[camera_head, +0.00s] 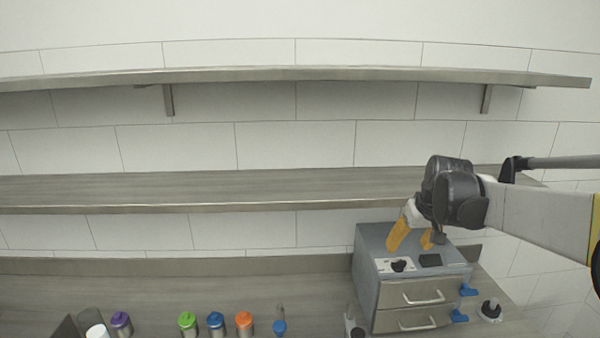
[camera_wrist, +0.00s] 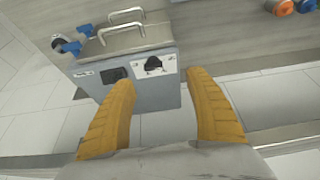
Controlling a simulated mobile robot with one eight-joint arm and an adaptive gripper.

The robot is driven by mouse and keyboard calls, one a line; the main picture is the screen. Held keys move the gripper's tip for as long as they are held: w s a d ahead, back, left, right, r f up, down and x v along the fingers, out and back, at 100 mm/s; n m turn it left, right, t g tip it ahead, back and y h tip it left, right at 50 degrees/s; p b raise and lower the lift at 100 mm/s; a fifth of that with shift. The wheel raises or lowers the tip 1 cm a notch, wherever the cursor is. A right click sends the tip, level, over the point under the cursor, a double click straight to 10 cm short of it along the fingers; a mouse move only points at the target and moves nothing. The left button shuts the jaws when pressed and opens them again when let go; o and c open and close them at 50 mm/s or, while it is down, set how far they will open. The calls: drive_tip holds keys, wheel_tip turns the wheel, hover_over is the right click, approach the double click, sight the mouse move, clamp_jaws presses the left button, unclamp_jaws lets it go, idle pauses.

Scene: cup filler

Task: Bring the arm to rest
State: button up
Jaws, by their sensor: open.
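My gripper (camera_head: 412,240) shows at the right in the head view, over the top of a grey machine with drawers (camera_head: 366,262). Its yellow fingers are spread apart with nothing between them. In the wrist view my gripper (camera_wrist: 160,105) is also open and empty. The grey machine (camera_wrist: 155,98) lies beyond the fingertips there, with its black knob (camera_wrist: 153,64) and dark panel (camera_wrist: 115,74) facing me. I cannot tell the exact gap between the fingertips and the machine. My arm reaches in from the right edge.
Cups with purple (camera_head: 120,319), green (camera_head: 187,320), blue (camera_head: 215,320) and orange (camera_head: 243,319) lids stand on the counter (camera_head: 60,290). Blue taps (camera_head: 468,290) jut from the machine's right side. Two long shelves, upper (camera_head: 300,73) and lower (camera_head: 200,190), run along the tiled wall.

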drive_tip(key=s+a+f+b, duration=0.3)
drive_tip(key=s+a+f, duration=0.1)
drive_tip(key=s, duration=0.5)
drive_tip(key=s+a+f+t+b, duration=0.1)
drive_tip(key=s+a+f+b, duration=0.3)
drive_tip(key=s, duration=0.5)
drive_tip(key=s+a+f+t+b, duration=0.1)
drive_tip(key=s+a+f+b, duration=0.2)
drive_tip(key=s+f, duration=0.3)
drive_tip(key=s+a, duration=0.1)
drive_tip(key=s, duration=0.2)
drive_tip(key=shift+s+a+b, duration=0.3)
drive_tip(key=shift+s+b, duration=0.05)
drive_tip(key=shift+b, duration=0.05)
